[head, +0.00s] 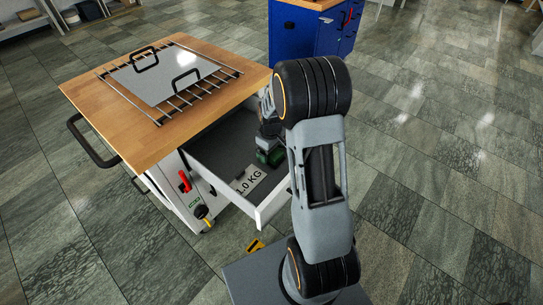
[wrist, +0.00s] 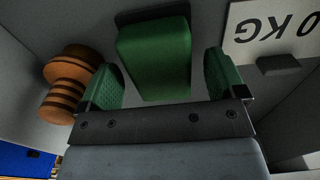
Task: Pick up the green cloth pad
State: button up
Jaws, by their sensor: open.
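The green cloth pad (wrist: 155,55) lies in the open drawer (head: 219,153), on the floor of it, in the upper middle of the wrist view. A dark strip runs along its far edge. My gripper (wrist: 163,76) is open, its two green textured fingers apart. The pad shows between and just beyond the fingertips, with a gap on each side. I cannot tell how high the fingers are above it. In the head view my gripper (head: 268,153) reaches down into the drawer, and my arm hides part of that area.
An orange-brown ribbed object (wrist: 68,78) stands left of my fingers. Drawer walls surround the space. The wooden worktop (head: 98,115) overhangs the drawer's back.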

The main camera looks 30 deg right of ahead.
jog(key=shift+f, duration=0.45)
jog(key=shift+c, duration=0.3)
jog(key=c, duration=1)
